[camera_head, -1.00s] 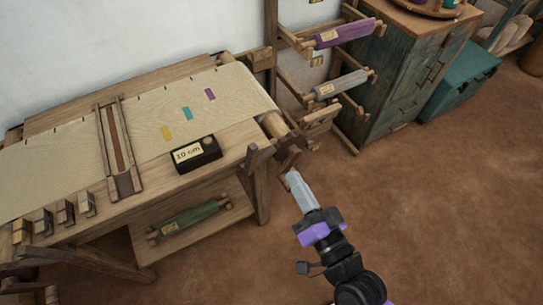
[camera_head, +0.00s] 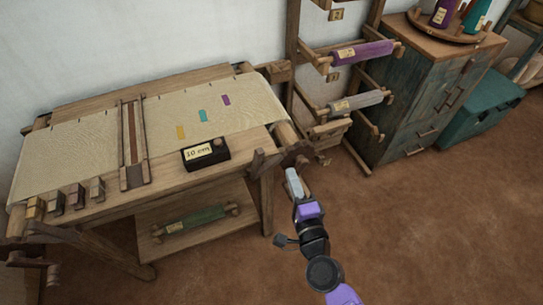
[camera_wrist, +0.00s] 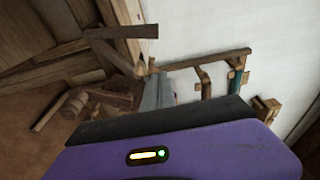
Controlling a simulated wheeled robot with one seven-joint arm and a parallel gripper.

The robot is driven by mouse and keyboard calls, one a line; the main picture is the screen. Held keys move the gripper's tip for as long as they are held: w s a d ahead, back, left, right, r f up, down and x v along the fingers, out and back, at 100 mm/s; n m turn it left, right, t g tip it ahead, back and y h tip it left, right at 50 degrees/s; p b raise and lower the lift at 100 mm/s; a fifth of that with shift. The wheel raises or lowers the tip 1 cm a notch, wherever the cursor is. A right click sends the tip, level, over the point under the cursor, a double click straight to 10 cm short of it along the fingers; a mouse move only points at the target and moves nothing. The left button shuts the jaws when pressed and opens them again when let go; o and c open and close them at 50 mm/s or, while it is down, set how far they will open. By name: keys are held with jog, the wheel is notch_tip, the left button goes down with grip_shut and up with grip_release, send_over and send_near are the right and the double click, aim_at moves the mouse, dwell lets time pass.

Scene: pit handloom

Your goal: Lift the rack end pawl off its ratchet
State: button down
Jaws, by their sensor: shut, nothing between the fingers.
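My gripper (camera_head: 292,175) is shut and empty, its pale grey fingers pointing up at the right end of the loom. Dark brown wooden parts, which look like the ratchet (camera_head: 299,162), sit at the end of the loom's cloth beam, just beyond the fingertips. A short slanted wooden arm (camera_head: 258,162) stands left of them; I cannot tell whether it is the pawl. In the wrist view the grey fingers (camera_wrist: 157,92) show beside a wooden bar (camera_wrist: 120,33) and a brown peg-like piece (camera_wrist: 75,103). I cannot tell whether the fingers touch anything. Pawl teeth contact is not discernible.
A wall rack holds a purple roll (camera_head: 362,52) and a grey roll (camera_head: 357,103). A green cabinet (camera_head: 420,90) stands to its right. The floor (camera_head: 430,220) right of my arm is clear.

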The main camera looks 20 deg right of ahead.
aim_at(256, 164)
jog(key=shift+w, duration=0.1)
jog(key=w+a+p, duration=0.1)
jog(key=w+a, duration=0.1)
jog(key=w, duration=0.7)
jog(key=shift+a+p, duration=0.25)
jog(key=shift+p, duration=0.1)
